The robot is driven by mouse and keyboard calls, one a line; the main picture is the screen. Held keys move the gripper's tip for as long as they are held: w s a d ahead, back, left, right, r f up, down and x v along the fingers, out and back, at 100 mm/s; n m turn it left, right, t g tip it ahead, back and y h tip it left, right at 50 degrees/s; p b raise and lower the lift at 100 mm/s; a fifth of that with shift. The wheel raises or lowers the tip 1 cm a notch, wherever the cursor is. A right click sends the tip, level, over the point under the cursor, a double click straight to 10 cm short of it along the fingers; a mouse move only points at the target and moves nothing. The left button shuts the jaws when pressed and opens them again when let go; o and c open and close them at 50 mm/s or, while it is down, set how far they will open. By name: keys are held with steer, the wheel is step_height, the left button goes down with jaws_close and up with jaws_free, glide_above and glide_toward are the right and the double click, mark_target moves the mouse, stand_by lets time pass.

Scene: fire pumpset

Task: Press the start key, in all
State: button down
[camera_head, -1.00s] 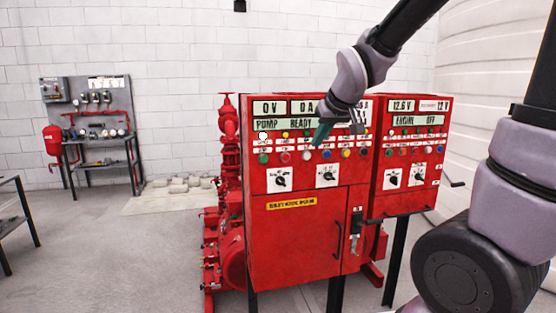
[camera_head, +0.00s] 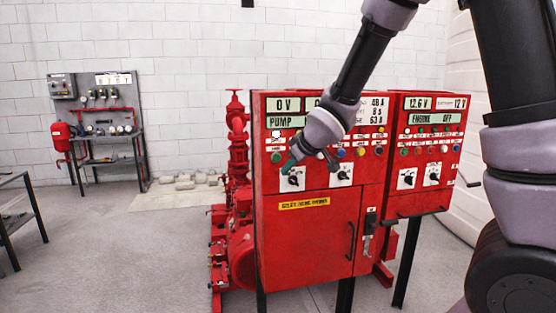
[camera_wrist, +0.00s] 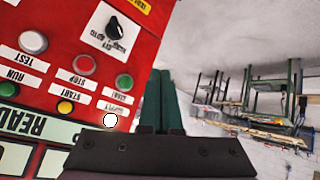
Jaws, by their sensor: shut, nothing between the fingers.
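The red pump control panel (camera_head: 317,205) stands in the middle of the head view. A green key (camera_head: 276,158) is at the left end of its button row. In the wrist view, where the panel appears upside down, the green key (camera_wrist: 124,81) is by a label that seems to read START, with the red stop key (camera_wrist: 84,64) beside it. My gripper (camera_head: 288,167) is shut and empty, its teal fingers close to the green key in the head view. In the wrist view the fingers (camera_wrist: 161,75) lie just right of that key. I cannot tell whether they touch the panel.
A rotary switch (camera_head: 292,180) sits just below my fingertips. A yellow START lamp (camera_wrist: 65,107) and a white supply lamp (camera_wrist: 110,120) are near the keys. The engine panel (camera_head: 419,155) stands to the right, red pump piping (camera_head: 238,150) to the left.

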mark_target(280, 158)
steer(key=shift+w+a, duration=0.4)
steer(key=shift+w, duration=1)
steer(key=shift+w+a, duration=0.45)
steer(key=shift+w, duration=1)
steer(key=shift+w+a, duration=0.4)
steer(key=shift+w, duration=1)
steer(key=shift+w, duration=0.15)
steer(key=shift+w+a, duration=0.1)
steer(key=shift+w, duration=0.15)
steer(key=shift+w+a, duration=0.1)
steer(key=shift+w, duration=0.3)
steer(key=shift+s, duration=0.15)
steer(key=shift+s+d, duration=0.2)
steer(key=shift+s, duration=0.45)
steer(key=s, duration=0.2)
steer(key=s+d, duration=0.1)
steer(key=s, duration=0.2)
steer(key=shift+d, duration=0.2)
